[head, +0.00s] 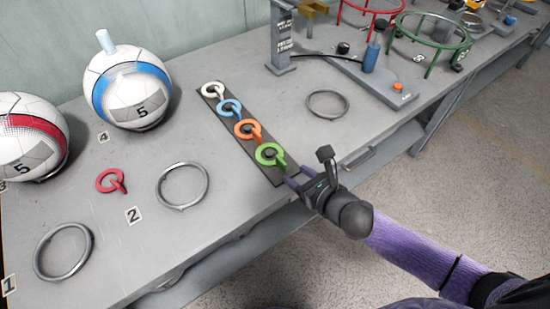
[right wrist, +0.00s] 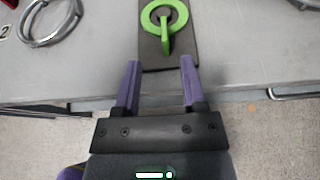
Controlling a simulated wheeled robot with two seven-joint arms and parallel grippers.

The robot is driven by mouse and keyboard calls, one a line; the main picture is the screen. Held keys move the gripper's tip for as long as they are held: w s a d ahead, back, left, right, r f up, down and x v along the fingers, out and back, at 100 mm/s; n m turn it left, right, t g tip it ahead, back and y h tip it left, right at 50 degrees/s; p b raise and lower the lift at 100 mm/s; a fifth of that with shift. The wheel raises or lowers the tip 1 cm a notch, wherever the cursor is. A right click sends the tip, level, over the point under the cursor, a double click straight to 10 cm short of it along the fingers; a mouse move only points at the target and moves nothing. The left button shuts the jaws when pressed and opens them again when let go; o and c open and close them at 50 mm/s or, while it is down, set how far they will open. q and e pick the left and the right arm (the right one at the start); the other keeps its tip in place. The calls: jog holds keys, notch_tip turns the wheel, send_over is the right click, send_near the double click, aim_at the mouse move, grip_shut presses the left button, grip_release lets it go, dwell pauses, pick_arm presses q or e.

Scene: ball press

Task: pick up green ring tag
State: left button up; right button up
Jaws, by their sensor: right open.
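The green ring tag (head: 270,154) lies at the near end of a dark strip (head: 224,109) on the grey table. It is a ring with a short stem pointing toward my right gripper. In the right wrist view the green ring tag (right wrist: 163,18) is ahead of the fingers, centred between them and apart from them. My right gripper (head: 291,176) is open and empty at the table's front edge, close to the near end of the strip. It also shows in the right wrist view (right wrist: 159,72). My left gripper does not show.
Orange (head: 248,130), blue (head: 230,107) and white (head: 213,90) ring tags lie further along the strip. A red ring tag (head: 111,181), metal rings (head: 205,186) and two balls (head: 129,90) are to the left. A pump stand (head: 282,48) is at the right back.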

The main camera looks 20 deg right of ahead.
aim_at(281, 160)
jog(key=b+x, duration=0.1)
jog(key=x, duration=0.3)
jog(key=b+x, duration=0.2)
jog(key=x, duration=0.2)
jog(key=shift+d, duration=0.25)
jog(key=shift+w+a+b, duration=0.1)
jog(key=shift+w+b, duration=0.2)
jog(key=shift+w, duration=0.05)
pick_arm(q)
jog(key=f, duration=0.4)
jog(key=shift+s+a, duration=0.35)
pick_arm(e)
jog(key=shift+r, duration=0.15)
jog(key=c, duration=0.6)
grip_shut()
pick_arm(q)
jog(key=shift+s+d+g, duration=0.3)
